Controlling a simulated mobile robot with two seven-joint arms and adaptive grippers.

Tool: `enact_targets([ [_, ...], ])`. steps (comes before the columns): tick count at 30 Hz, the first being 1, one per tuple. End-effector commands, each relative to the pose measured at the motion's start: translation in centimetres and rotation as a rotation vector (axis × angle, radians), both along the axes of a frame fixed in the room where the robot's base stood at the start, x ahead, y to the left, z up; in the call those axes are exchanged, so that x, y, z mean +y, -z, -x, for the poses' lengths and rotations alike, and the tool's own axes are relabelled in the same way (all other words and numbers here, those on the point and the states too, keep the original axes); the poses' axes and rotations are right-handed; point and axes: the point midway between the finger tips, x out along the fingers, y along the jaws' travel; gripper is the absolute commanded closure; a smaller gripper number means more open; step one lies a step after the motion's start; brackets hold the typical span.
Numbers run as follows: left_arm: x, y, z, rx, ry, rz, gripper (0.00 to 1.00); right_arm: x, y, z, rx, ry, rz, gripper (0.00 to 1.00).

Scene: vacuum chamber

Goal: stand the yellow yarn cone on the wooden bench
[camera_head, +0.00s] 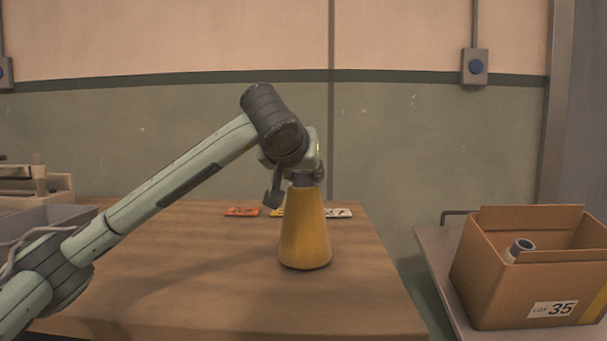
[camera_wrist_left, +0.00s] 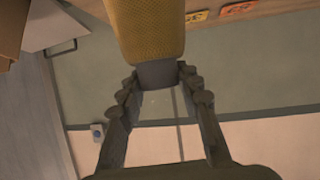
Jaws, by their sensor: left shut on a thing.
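The yellow yarn cone (camera_head: 305,232) is upright over the wooden bench (camera_head: 210,290), wide end down. Its base is at or very close to the bench top; I cannot tell for sure that it touches. My left gripper (camera_head: 302,180) is above the cone and shut on its narrow top end. In the left wrist view the yellow cone (camera_wrist_left: 146,28) runs off the top edge, and the left gripper's fingers (camera_wrist_left: 160,78) close on its dark grey tip. The cone's base is hidden in that view. My right gripper is in neither view.
Small orange, yellow and white number tags (camera_head: 241,212) lie at the bench's back edge. A grey bin (camera_head: 45,218) is at the left. A cardboard box (camera_head: 520,275) with a tube stands on a separate surface at the right, beyond a gap. The bench front is clear.

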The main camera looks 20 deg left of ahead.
Motion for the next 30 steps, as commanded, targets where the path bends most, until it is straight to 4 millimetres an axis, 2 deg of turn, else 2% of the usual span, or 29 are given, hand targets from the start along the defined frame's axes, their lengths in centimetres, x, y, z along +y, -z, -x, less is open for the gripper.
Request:
enact_targets([
  [8, 0.0, -0.1, 0.0, -0.004, -0.001, 0.0, 1.0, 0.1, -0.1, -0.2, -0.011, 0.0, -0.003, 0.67],
  [9, 0.0, 0.1, 0.0, 0.0, 0.0, 0.0, 0.64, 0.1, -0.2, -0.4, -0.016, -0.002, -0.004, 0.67],
  [14, 0.0, 0.1, 0.0, 0.0, 0.0, 0.0, 0.46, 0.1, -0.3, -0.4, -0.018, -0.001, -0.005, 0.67],
  [25, 0.0, -0.2, 0.0, 0.0, 0.0, 0.0, 0.46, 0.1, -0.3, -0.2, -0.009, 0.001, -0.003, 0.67],
  [30, -0.3, -1.5, 2.5, -0.006, 0.001, -0.003, 0.46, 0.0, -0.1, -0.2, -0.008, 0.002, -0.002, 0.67],
])
